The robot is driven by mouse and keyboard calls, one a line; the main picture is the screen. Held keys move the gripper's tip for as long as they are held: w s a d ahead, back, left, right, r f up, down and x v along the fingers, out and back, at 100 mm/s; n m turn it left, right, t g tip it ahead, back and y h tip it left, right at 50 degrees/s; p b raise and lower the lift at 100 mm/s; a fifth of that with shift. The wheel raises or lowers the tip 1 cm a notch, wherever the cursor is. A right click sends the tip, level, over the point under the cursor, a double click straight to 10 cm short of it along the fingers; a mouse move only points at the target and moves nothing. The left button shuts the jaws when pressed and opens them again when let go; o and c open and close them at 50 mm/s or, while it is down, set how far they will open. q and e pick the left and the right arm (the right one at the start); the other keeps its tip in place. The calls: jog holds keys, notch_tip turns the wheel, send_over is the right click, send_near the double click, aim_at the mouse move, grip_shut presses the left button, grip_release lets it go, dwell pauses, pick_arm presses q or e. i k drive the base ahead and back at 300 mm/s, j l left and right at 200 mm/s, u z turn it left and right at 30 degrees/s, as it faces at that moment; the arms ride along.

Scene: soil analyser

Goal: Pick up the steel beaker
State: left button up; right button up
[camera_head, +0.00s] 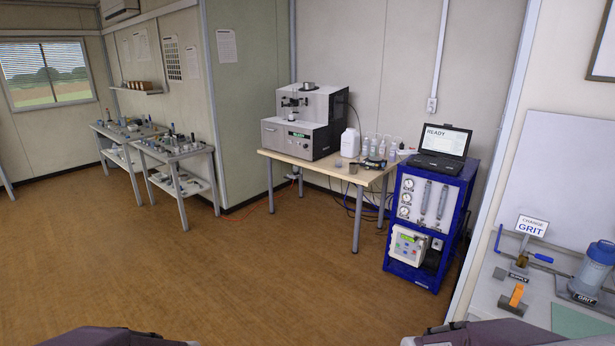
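A small metallic cup (353,169), which looks like the steel beaker, stands near the front edge of the wooden table (310,163), right of the soil analyser (303,122). It is small in this view, so I cannot be sure of its material. Another small low item (338,163) sits just left of it. A short metal cylinder (307,86) sits on top of the analyser. Only parts of my own arms show at the bottom edge. Neither gripper is in view, and the table is well away from me.
A white jug (349,142) and several bottles (374,146) stand behind the cup. A blue cabinet (428,218) with a laptop (442,148) stands right of the table. A grit bench (490,300) is at the near right. The brown floor (230,265) ahead is open.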

aim_at(353, 168)
jog(key=i, duration=3.4)
jog(key=i+z, duration=0.2)
jog(key=i, duration=0.25)
jog(key=i+j+z, duration=0.2)
jog(key=i, duration=0.25)
jog(key=i+j+z, duration=0.25)
jog(key=i, duration=0.2)
jog(key=i+j+z, duration=0.2)
jog(key=i, duration=0.2)
